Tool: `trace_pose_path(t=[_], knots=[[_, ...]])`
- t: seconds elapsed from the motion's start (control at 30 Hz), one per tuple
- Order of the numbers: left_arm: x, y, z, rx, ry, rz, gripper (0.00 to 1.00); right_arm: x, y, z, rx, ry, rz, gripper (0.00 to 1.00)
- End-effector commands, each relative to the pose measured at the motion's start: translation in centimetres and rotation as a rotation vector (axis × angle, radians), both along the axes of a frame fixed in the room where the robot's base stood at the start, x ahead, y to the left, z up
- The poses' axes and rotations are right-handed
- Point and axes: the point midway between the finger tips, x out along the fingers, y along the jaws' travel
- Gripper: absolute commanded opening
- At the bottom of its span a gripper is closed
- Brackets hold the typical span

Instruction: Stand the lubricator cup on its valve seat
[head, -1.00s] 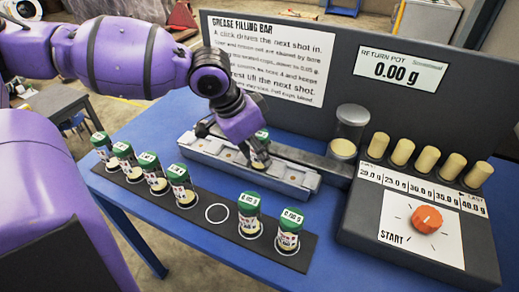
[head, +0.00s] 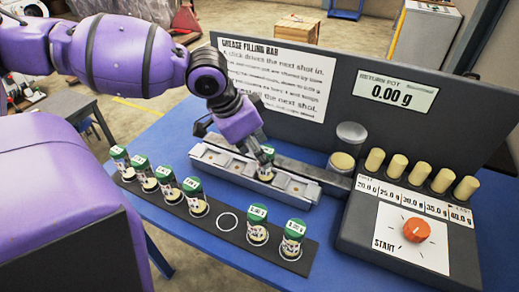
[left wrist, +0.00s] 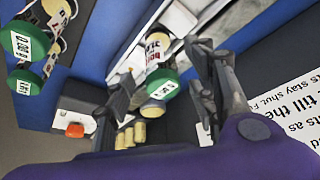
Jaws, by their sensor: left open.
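A green-capped cup (head: 267,153) with a printed white label is at the middle of the grey valve-seat bar (head: 215,162). It looks roughly upright, but its base is partly hidden, so I cannot tell how it meets the seat. My left gripper (head: 256,151) is low over the bar, right at this cup. In the left wrist view the cup (left wrist: 158,78) lies between the two open, spread fingers of my left gripper (left wrist: 162,66). My right gripper is not in view.
Several similar cups (head: 192,196) stand on a dark strip (head: 170,208) in front, with one empty white ring (head: 228,221). A clear pot (head: 345,145) stands right of the bar. A control box with an orange knob (head: 416,230) and tan plugs is at right; a signboard (head: 320,65) stands behind.

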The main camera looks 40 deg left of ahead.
Motion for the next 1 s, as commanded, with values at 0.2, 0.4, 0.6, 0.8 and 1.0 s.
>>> trace_pose_path(t=[0.2, 0.4, 0.6, 0.8, 1.0], knots=[[-1.2, 0.6, 4.1, -0.001, -0.009, 0.000, 0.51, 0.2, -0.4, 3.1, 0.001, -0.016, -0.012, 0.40], [-1.9, 0.9, 5.3, 0.000, -0.002, 0.001, 0.51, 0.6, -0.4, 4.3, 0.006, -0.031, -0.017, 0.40], [-2.0, 1.0, 5.3, 0.000, 0.001, 0.000, 0.51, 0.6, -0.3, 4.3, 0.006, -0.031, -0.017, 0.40], [-2.0, 1.0, 5.3, 0.000, 0.001, 0.001, 0.51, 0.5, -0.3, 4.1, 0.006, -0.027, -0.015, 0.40], [-2.0, 1.0, 5.3, 0.000, 0.001, 0.000, 0.51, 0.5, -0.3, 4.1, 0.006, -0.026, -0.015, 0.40]])
